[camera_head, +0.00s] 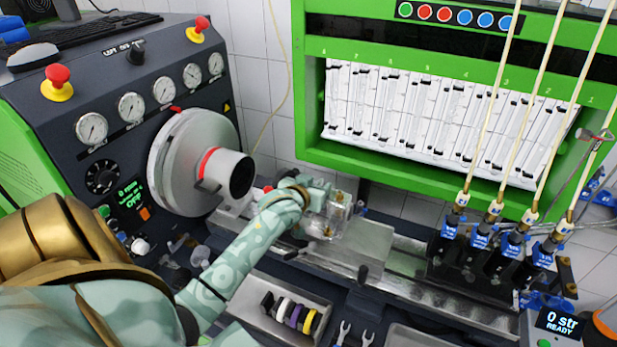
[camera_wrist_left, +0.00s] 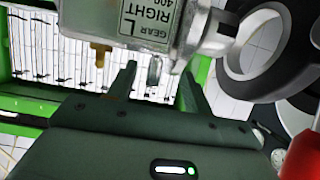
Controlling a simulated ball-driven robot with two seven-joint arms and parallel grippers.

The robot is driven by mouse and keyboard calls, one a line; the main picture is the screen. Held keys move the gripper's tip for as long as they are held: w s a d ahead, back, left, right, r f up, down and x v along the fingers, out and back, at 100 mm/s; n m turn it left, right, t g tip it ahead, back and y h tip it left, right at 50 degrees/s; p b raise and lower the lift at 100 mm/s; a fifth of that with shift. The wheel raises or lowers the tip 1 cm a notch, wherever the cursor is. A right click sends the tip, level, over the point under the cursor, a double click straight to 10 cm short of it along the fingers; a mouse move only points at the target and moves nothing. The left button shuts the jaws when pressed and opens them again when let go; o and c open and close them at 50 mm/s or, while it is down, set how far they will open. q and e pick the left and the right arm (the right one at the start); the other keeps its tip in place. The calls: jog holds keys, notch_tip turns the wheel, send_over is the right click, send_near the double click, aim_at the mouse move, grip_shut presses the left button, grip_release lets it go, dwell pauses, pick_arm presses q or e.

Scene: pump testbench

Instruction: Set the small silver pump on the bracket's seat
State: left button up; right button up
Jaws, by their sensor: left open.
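The small silver pump (camera_head: 338,212) has brass-coloured fittings and stands at the bench rail beside the flat metal plate. In the left wrist view the pump (camera_wrist_left: 180,25) shows close up, with a label reading "GEAR RIGHT". My left gripper (camera_head: 312,196) is at the pump's left side in the head view. In the left wrist view its two fingers (camera_wrist_left: 160,78) are apart, just short of the pump body. A small pin of the pump shows between the fingertips. The bracket's seat is hard to make out under the pump, so I cannot tell how the pump rests. My right gripper is not in view.
A round grey drive housing (camera_head: 180,160) with a dark-ended cylinder stands left of the pump. A tray (camera_head: 262,325) with coloured rings lies in front. Several blue-capped injectors (camera_head: 480,235) with hoses stand at right. The metal plate (camera_head: 360,250) right of the pump is bare.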

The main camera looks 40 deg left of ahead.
pick_arm(q)
jog(key=v, duration=1.1)
jog(key=shift+s+p, duration=0.3)
jog(key=shift+p, duration=0.15)
jog(key=shift+r, duration=0.1)
